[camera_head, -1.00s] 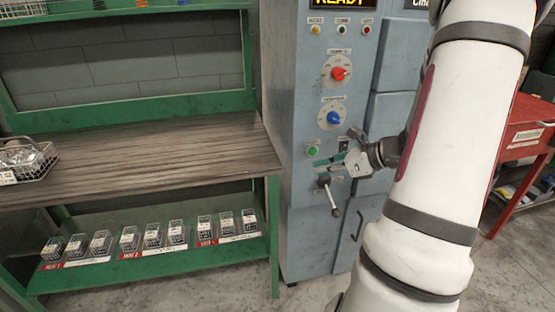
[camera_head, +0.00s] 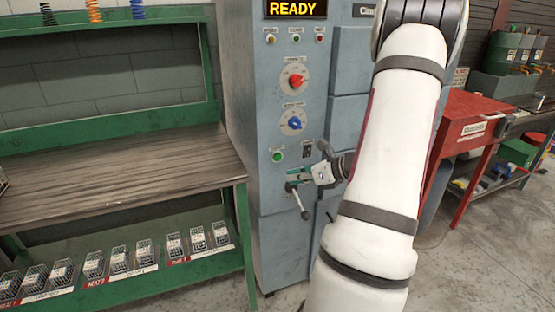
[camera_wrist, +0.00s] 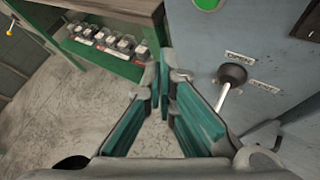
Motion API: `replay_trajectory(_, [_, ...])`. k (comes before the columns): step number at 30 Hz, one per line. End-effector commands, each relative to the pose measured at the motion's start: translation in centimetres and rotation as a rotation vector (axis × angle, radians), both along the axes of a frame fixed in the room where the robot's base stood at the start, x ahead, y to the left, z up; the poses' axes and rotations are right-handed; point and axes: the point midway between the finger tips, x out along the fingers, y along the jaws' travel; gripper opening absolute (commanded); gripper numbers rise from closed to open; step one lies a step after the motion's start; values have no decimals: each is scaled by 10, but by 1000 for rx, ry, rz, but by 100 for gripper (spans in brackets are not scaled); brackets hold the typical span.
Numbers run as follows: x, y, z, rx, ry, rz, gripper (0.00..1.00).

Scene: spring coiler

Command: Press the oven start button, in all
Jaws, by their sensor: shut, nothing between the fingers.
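The oven is a tall blue-grey cabinet (camera_head: 262,110) with a lit READY display (camera_head: 296,8). A green button (camera_head: 278,156) sits on its front panel, below a red knob (camera_head: 296,81) and a blue knob (camera_head: 294,124). In the wrist view a green round part (camera_wrist: 207,3) is cut off at the top edge. My gripper (camera_head: 292,177) is in front of the panel, just below the green button and apart from it. In the wrist view my gripper's teal fingers (camera_wrist: 164,82) meet at the tips, with nothing between them.
A lever with a dark ball (camera_wrist: 232,74) sticks out of the panel close to my gripper; it also shows in the head view (camera_head: 304,214). A green workbench (camera_head: 120,174) stands left, with small boxes on its lower shelf. A red cabinet (camera_head: 470,125) stands right.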

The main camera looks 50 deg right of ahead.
Motion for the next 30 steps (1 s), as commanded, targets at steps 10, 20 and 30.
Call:
replay_trajectory(10, [39, -23, 0, 0, 0, 2, 0])
replay_trajectory(20, [55, -34, 0, 0, -1, 1, 0])
replay_trajectory(30, [56, -34, 0, 0, -1, 1, 0])
